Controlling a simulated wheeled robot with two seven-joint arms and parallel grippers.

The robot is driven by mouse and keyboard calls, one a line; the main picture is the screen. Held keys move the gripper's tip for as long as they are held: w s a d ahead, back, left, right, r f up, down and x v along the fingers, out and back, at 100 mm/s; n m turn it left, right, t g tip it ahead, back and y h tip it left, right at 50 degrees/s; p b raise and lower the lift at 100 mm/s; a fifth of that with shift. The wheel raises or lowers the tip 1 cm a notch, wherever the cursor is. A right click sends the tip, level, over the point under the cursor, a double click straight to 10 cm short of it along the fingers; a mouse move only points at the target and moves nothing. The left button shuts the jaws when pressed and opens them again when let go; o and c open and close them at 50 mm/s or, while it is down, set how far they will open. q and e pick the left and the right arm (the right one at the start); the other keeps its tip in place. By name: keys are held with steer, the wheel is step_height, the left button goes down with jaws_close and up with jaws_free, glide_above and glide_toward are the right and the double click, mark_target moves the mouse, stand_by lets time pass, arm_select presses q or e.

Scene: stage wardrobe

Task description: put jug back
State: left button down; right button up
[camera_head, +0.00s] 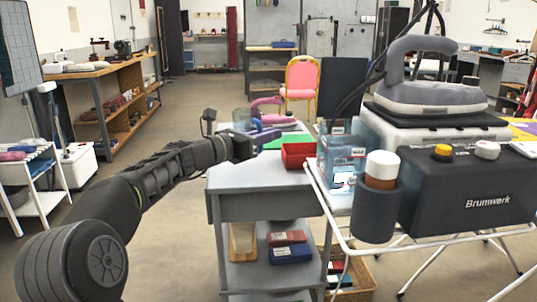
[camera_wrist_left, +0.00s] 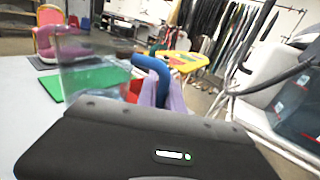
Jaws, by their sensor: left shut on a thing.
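The clear jug (camera_wrist_left: 92,62) with a blue handle (camera_wrist_left: 154,72) shows in the left wrist view, above or on the grey tabletop; I cannot tell whether its base touches. In the head view the jug (camera_head: 241,117) is a faint see-through shape behind my left gripper (camera_head: 265,134). The lilac fingers of my left gripper (camera_wrist_left: 166,96) are shut on the blue handle, with the jug's body to the left of them in the wrist view. The jug looks roughly upright. My right gripper is not in view.
A grey trolley (camera_head: 262,203) carries a green mat (camera_head: 287,142), a red box (camera_head: 297,155) and a pink object (camera_head: 268,106). To the right stand a bluish clear container (camera_head: 342,153), a black Brumwerk unit (camera_head: 475,190) and a large grey iron (camera_head: 428,90). The trolley's near top is clear.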

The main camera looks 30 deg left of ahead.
arm_select(q)
steer(key=shift+f+b, duration=1.15)
steer(key=shift+f, duration=1.25)
steer(key=shift+f, duration=0.15)
steer(key=c, duration=1.5)
jaws_free()
steer(key=shift+r, duration=0.2)
steer(key=p+v, duration=0.1)
steer(key=v, duration=1.1)
steer(key=shift+f+p, duration=0.1)
steer(key=shift+p, duration=0.2)
